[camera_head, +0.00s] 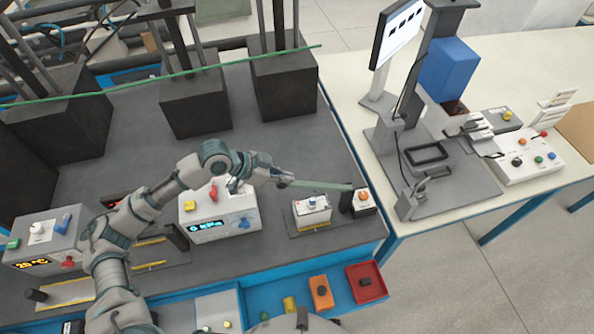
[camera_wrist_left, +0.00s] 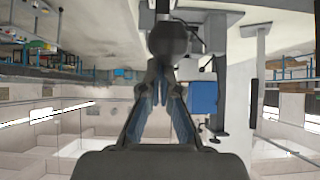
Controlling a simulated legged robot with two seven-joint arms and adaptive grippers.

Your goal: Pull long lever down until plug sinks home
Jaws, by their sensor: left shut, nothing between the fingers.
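A long pale green-grey lever (camera_head: 322,185) runs nearly level from a dark post (camera_head: 347,200) leftwards to my left gripper (camera_head: 284,180). A small white box with a blue part on top (camera_head: 312,206) stands below the lever. I cannot tell which part is the plug. In the wrist view my left gripper (camera_wrist_left: 160,82) is shut and empty, its fingertips close to a dark round knob (camera_wrist_left: 168,40); contact is unclear. My right gripper is not in view.
A white box with a blue display (camera_head: 218,224) stands left of the lever. Dark blocks (camera_head: 283,85) line the back, with a thin green bar (camera_head: 170,76) across them. A white table (camera_head: 345,100) with a stand is right.

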